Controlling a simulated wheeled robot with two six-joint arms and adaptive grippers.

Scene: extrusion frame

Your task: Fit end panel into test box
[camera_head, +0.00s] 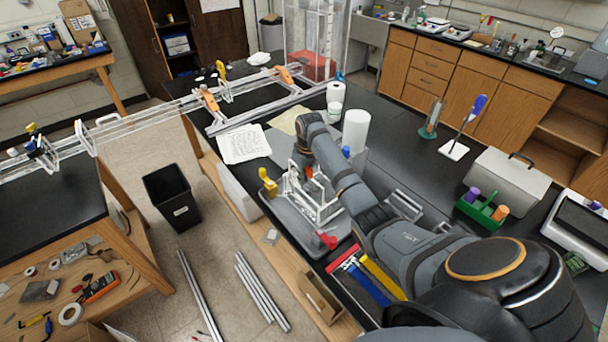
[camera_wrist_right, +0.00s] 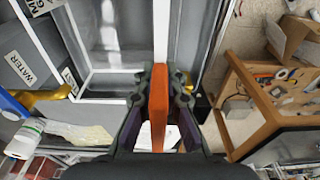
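The test box (camera_head: 328,208) is a clear, white-edged open frame on a grey base plate (camera_head: 285,220) at the middle of the bench. My right gripper (camera_head: 306,171) reaches down over its far side in the head view. In the right wrist view my right gripper (camera_wrist_right: 158,98) has its fingers on both sides of an upright orange piece (camera_wrist_right: 158,108) and looks shut on it. A pale strip (camera_wrist_right: 162,35) runs on beyond the orange piece; it may be the end panel's edge. Whether the panel touches the box is unclear. My left gripper is out of view.
A yellow clamp (camera_head: 268,183) stands at the base plate's left and a red clamp (camera_head: 327,240) at its near edge. A white roll (camera_head: 355,131) stands behind my right arm. Blue and yellow bars (camera_head: 370,285) lie nearer. A black bin (camera_head: 172,195) stands on the floor.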

